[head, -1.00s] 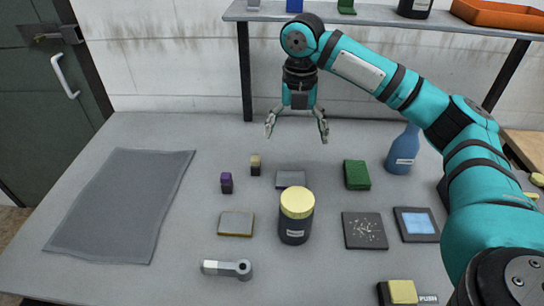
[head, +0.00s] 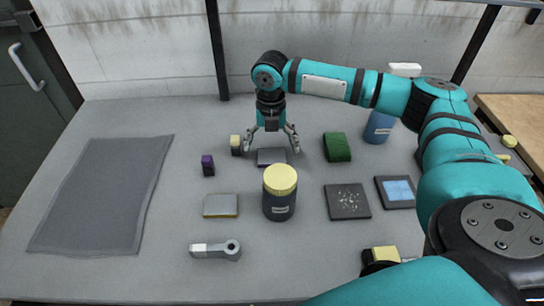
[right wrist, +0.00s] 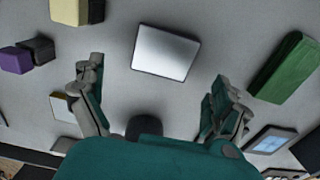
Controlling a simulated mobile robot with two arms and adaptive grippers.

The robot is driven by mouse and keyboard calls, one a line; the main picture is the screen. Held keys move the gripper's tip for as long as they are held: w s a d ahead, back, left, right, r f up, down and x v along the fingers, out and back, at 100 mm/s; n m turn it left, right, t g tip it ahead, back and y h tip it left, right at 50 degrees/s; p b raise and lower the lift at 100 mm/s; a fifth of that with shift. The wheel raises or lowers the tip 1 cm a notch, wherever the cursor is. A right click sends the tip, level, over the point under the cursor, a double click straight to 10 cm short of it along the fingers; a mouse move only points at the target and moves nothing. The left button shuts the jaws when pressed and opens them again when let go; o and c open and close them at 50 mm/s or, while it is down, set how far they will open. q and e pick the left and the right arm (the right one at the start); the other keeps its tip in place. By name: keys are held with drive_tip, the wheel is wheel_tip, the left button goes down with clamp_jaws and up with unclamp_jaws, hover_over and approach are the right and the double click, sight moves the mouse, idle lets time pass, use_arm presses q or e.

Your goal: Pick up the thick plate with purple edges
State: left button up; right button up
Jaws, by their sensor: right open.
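The grey plate with purple edges (head: 271,158) lies flat on the table behind a dark jar with a yellow lid. In the right wrist view this plate (right wrist: 165,53) lies whole in sight, beyond and between the finger tips. My right gripper (head: 272,150) points down just over it, open and empty, one finger towards each side; I cannot tell the exact height. A similar grey plate with yellow edges (head: 221,206) lies nearer, left of the jar. My left gripper is not in view.
The jar (head: 279,198) stands close in front of the plate. A yellow-and-black block (head: 236,145), a purple block (head: 207,166) and a green sponge (head: 337,147) are around it. A grey cloth (head: 100,200) lies left. A blue bottle (head: 379,127) stands behind right.

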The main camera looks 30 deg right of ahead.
sight(272, 157)
drive_tip(key=f, duration=0.4)
drive_tip(key=shift+w+d+f, duration=0.2)
drive_tip(key=shift+d+f, duration=0.1)
drive_tip(key=shift+r, duration=0.1)
drive_tip(key=c, duration=1.8)
